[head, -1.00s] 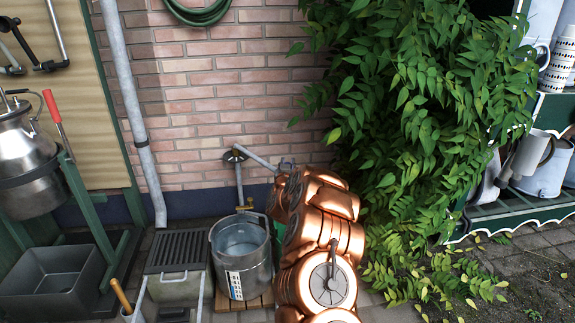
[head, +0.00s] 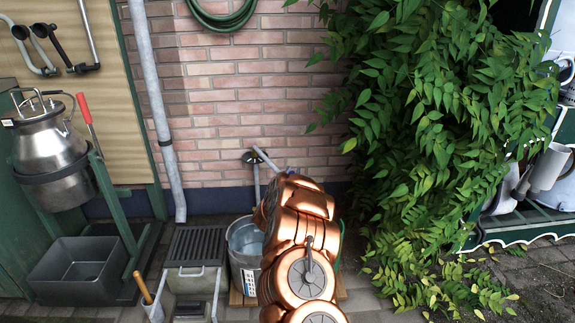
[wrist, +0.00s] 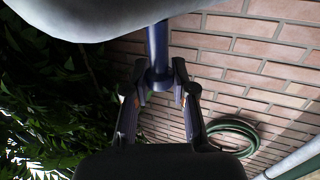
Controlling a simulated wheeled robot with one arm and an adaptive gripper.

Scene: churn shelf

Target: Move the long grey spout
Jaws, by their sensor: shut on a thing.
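The long grey spout (head: 267,160) juts from a grey standpipe (head: 257,184) by the brick wall and slants down to the right; its lower end goes behind my copper arm. In the wrist view, which is upside down, my gripper (wrist: 157,76) has its dark fingers on either side of a round dark piece in line with the standpipe (wrist: 158,45). It is shut on the spout, seen nearly end-on there. The head view hides my gripper behind the arm. A metal bucket (head: 243,262) stands below the spout.
A drain grate (head: 195,246) and a grey basin (head: 80,272) are left of the bucket. Leafy vines (head: 430,130) crowd the right side, beside a green shelf (head: 520,232). A green hose (head: 222,20) hangs on the wall above.

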